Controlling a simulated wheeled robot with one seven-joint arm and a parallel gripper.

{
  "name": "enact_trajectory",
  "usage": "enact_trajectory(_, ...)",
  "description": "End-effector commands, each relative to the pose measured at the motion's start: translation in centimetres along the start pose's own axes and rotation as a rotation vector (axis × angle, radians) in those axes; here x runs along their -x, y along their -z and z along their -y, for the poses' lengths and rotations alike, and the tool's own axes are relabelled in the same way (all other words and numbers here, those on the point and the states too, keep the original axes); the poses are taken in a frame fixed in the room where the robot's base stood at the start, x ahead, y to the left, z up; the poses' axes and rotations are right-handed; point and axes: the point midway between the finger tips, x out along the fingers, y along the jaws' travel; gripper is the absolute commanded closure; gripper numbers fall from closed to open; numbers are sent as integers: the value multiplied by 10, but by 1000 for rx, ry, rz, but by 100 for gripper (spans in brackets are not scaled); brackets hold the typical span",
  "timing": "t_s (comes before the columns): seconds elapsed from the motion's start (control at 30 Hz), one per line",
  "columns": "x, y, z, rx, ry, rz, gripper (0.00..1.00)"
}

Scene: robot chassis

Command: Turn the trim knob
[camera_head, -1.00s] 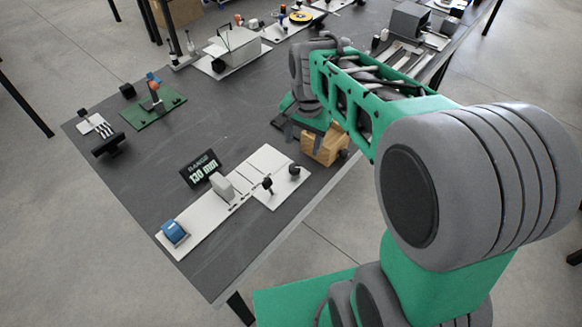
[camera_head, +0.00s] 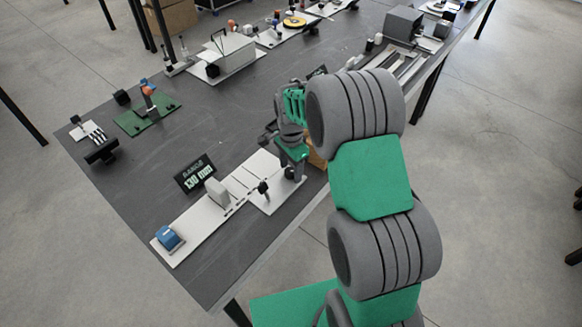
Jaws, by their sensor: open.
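A white plate (camera_head: 265,203) near the table's front edge carries two small black knobs. One black knob (camera_head: 263,187) stands clear on a short stem. The other black knob (camera_head: 289,173) lies to its right, partly hidden by my gripper (camera_head: 294,175). No label shows which is the trim knob. My gripper is open and points down over the right knob, its fingers close around or beside it; I cannot tell whether they touch. A black display (camera_head: 195,173) behind the plate reads 130 mm.
A pale block (camera_head: 217,192) and a blue block (camera_head: 170,238) stand on the long white rail (camera_head: 200,222) to the left. A wooden block (camera_head: 317,160) sits just right of my gripper, mostly hidden. The dark table middle (camera_head: 190,125) is clear.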

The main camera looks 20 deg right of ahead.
Motion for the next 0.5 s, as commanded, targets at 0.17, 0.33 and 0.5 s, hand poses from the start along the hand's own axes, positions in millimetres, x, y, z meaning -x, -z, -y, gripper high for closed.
enact_trajectory(0.17,0,0,0,1,0,0,50)
enact_trajectory(0.33,0,0,0,1,0,0,64)
enact_trajectory(0.5,0,0,0,1,0,0,78)
